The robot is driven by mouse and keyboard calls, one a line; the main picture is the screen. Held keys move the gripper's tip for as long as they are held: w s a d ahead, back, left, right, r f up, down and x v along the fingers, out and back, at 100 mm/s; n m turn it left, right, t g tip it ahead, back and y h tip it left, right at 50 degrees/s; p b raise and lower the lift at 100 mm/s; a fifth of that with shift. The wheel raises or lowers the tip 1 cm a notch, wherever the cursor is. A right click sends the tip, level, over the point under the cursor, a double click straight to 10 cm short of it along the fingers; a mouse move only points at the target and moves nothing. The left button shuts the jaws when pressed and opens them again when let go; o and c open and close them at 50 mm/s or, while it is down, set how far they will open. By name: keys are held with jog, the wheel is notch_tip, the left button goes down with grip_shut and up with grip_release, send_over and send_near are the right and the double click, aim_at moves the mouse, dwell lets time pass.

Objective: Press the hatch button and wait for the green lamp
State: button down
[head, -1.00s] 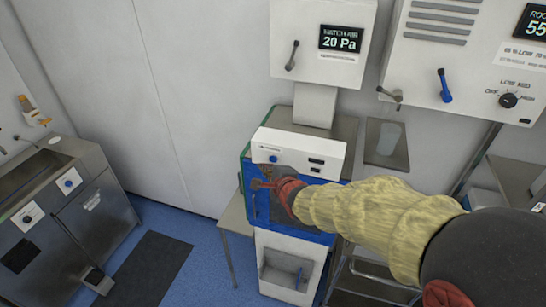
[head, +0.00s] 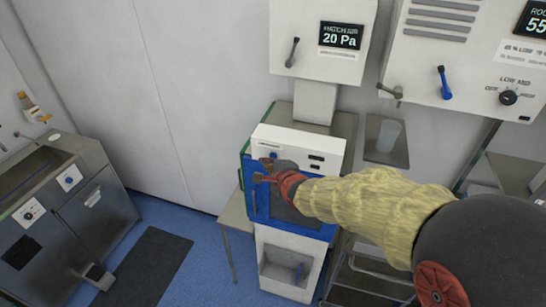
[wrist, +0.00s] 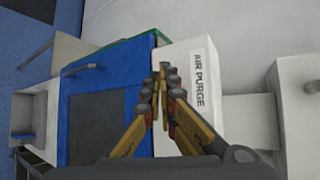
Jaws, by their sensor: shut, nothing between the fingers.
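The hatch is a box with a blue door (head: 300,213) and a dark window, under a white control panel (head: 325,146). A small blue button (head: 273,155) sits at the panel's left part. My gripper (head: 264,163) is just below and beside this button, with its fingers closed together and empty. In the wrist view the fingertips (wrist: 163,69) lie over the edge of the white panel (wrist: 180,58), near the "AIR PURGE" label. The button is not visible there. Contact cannot be told. I see no green light on the panel, only dark small displays (head: 316,158).
A white box with a "20 Pa" display (head: 341,36) is on the wall above. A steel sink unit (head: 95,190) stands at left, with a dark mat (head: 150,262) on the blue floor. A wire rack (head: 365,270) stands right of the hatch.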

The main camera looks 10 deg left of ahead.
jog(key=shift+w, duration=0.1)
dwell(0.6)
jog(key=shift+w+p, duration=0.35)
jog(key=shift+w+d, duration=0.1)
jog(key=shift+w, duration=0.25)
dwell(0.7)
dwell(0.3)
jog(key=shift+s, duration=0.8)
jog(key=s, duration=0.1)
jog(key=s+b, duration=0.1)
jog(key=s, duration=0.1)
jog(key=s+b, duration=0.1)
jog(key=s, duration=0.1)
jog(key=shift+a, duration=0.25)
dwell(0.6)
